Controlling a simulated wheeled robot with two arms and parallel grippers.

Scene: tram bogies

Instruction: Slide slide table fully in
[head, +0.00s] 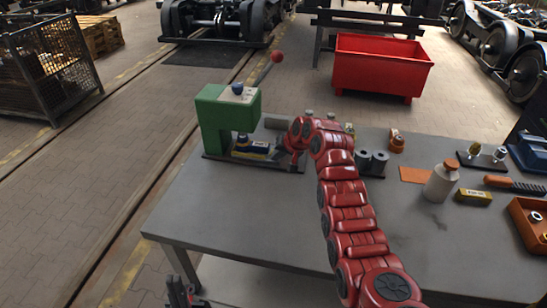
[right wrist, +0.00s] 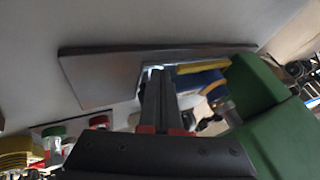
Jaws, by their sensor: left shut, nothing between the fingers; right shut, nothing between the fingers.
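The green press (head: 212,120) stands at the back left of the workbench, with a red-knobbed lever (head: 277,57). In its throat, a blue block with a yellow top (head: 252,148), which looks like the slide table, sits on a dark base plate (head: 222,158). The right wrist view shows the blue part (right wrist: 205,80), its yellow strip (right wrist: 203,65) and the grey plate (right wrist: 95,78). My right gripper (head: 293,161) is shut and empty, right of the block; its fingertips (right wrist: 153,74) are close by. I cannot tell whether they touch. My left gripper (head: 184,296) is shut and empty, low beside the bench.
The left front of the workbench (head: 235,215) is clear. A red bin (head: 380,68) stands behind.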

